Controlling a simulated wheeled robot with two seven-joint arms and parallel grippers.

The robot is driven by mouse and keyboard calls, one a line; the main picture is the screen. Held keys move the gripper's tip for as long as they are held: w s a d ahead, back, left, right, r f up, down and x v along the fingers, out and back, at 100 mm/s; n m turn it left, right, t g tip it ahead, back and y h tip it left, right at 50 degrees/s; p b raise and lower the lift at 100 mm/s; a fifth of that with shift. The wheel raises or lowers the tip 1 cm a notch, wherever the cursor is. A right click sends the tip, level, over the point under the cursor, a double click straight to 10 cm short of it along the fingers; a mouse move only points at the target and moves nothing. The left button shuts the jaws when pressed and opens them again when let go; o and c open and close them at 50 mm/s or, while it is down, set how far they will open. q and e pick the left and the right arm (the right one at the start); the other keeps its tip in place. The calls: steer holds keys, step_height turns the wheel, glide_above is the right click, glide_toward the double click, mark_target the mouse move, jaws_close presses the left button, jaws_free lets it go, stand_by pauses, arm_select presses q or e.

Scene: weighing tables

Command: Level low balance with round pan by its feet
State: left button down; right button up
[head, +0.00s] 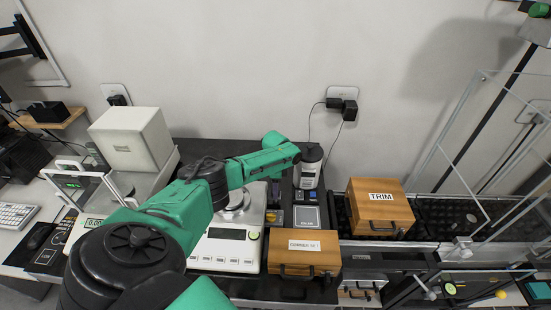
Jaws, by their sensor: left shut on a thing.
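The low balance (228,256) is white, with a dark display and a row of buttons on its front. Its round metal pan (238,212) is partly covered by my green left arm. My left arm reaches from the lower left across the balance and bends down near its back right corner. My left gripper (275,190) is low beside that corner, shut on what seems to be a levelling foot. The fingertips and the foot are mostly hidden. The level bubble cannot be made out clearly. My right gripper is not in view.
A wooden box (303,250) stands close at the balance's right front, and a TRIM box (380,207) farther right. Another balance with a white block (132,140) is at left. Clear panels stand at right.

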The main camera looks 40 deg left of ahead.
arm_select(q)
steer(key=n, duration=0.5)
steer(key=shift+r+p, duration=0.1)
steer(key=shift+p, duration=0.2)
steer(key=n, duration=0.4)
steer(key=shift+w+n+p, duration=0.1)
steer(key=shift+n+p, duration=0.2)
steer(key=shift+c, duration=2.2)
jaws_free()
steer(key=shift+d, duration=0.1)
